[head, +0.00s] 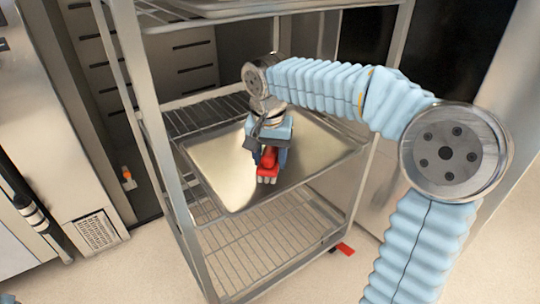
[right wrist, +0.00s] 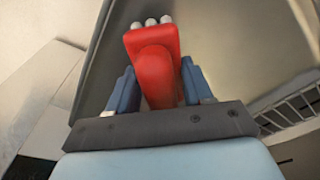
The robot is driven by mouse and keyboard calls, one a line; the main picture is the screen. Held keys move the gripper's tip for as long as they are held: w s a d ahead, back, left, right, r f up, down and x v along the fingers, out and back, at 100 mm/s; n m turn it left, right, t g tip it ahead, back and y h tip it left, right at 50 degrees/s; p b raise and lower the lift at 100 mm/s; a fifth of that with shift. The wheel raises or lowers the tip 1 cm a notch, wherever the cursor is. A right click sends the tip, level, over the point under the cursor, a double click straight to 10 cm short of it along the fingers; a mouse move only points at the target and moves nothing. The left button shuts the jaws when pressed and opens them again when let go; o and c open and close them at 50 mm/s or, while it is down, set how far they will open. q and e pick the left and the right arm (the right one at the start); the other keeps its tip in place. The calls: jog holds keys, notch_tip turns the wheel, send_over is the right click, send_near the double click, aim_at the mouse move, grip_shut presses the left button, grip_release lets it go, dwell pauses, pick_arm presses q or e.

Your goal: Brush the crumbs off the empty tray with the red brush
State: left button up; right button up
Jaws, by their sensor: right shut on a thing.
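The red brush (head: 267,166) has a red body and pale bristle tufts at its front end. My right gripper (head: 266,154) is shut on the brush and holds it over the tray. In the right wrist view the brush (right wrist: 155,65) sits between the blue fingers of the gripper (right wrist: 152,88), bristles pointing away. The metal tray (head: 215,160) lies on a middle shelf of the rack; its visible surface looks bare. I cannot make out crumbs. Whether the bristles touch the tray is unclear. My left gripper is not in view.
The wheeled rack (head: 163,150) has upright posts around the tray and another tray on a shelf above (head: 215,10). A wire shelf (head: 265,255) below is empty. An oven front (head: 40,130) stands at left. A red piece (head: 345,249) is at the rack's foot.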

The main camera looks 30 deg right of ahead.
jog(key=shift+f+b, duration=0.65)
jog(key=shift+f, duration=0.2)
jog(key=shift+w+d+r+p, duration=0.15)
jog(key=shift+d+p, duration=0.4)
jog(key=shift+d, duration=1.25)
jog(key=shift+s+a+f, duration=0.15)
jog(key=shift+a+f, duration=0.05)
jog(key=shift+a, duration=0.75)
jog(key=shift+s+a+f, duration=0.1)
jog(key=shift+a+f, duration=0.1)
jog(key=shift+a, duration=0.75)
jog(key=shift+c, duration=0.3)
